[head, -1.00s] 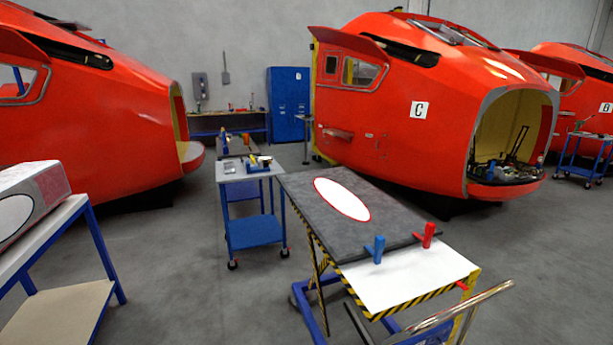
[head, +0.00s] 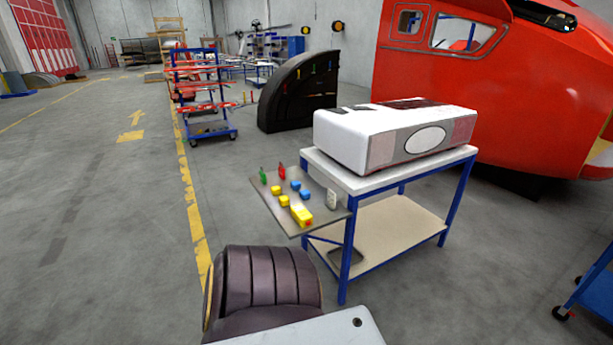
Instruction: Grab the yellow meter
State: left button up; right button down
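A yellow object (head: 301,216) with a small red mark, which may be the yellow meter, lies near the front corner of a grey side shelf (head: 272,210). The shelf juts out from the left side of a blue-framed table (head: 346,250). Smaller yellow blocks (head: 284,200) and blue blocks (head: 304,194) lie beside it. Neither of my grippers shows in the head view.
A white box-like part (head: 345,140) with an oval sits on the table. Red (head: 282,171) and green (head: 263,176) pieces stand at the shelf's back. A red nosecone (head: 440,85) is behind. Open floor (head: 100,240) lies left, with a yellow line.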

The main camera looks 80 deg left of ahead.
aim_at(301, 215)
jog(key=k+u, duration=0.1)
jog(key=u, duration=2.35)
jog(key=i+l+u, duration=0.2)
jog(key=l, duration=0.25)
jog(key=i+l+u, duration=0.2)
jog(key=l, duration=0.35)
jog(key=i+l+u, duration=0.2)
jog(key=l, duration=0.3)
jog(key=i+l+u, duration=0.2)
jog(key=l, duration=0.4)
jog(key=i+l+u, duration=0.2)
jog(key=l, duration=0.35)
jog(key=l+u, duration=0.25)
jog(key=l, duration=0.35)
